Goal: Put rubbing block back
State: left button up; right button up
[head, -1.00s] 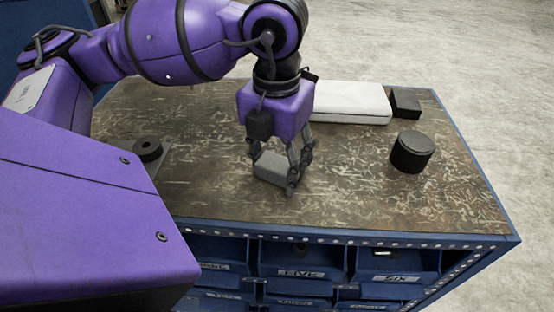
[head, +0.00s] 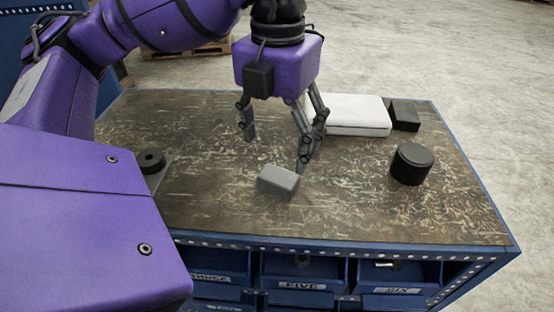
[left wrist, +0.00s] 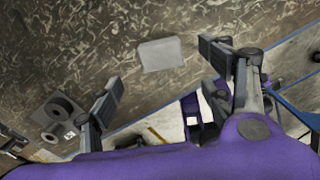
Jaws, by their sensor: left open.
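The rubbing block is a small grey block (head: 278,181) lying on the worn tabletop (head: 220,205), near the middle of its front part. It also shows in the left wrist view (left wrist: 161,54), beyond and between the spread fingers. My left gripper (head: 276,150) is open and empty, raised above the table just behind the block. Its fingers are wide apart and do not hold the block. The left gripper also shows in the left wrist view (left wrist: 160,80). My right gripper is not in view.
A white case (head: 345,114) and a black box (head: 404,115) stand at the back right. A black cylinder (head: 411,164) stands at the right. A black round piece on a grey plate (head: 151,161) is at the left. Blue bins (head: 302,272) sit under the front edge.

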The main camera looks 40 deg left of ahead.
pick_arm(q)
jog(key=shift+r, duration=1.8)
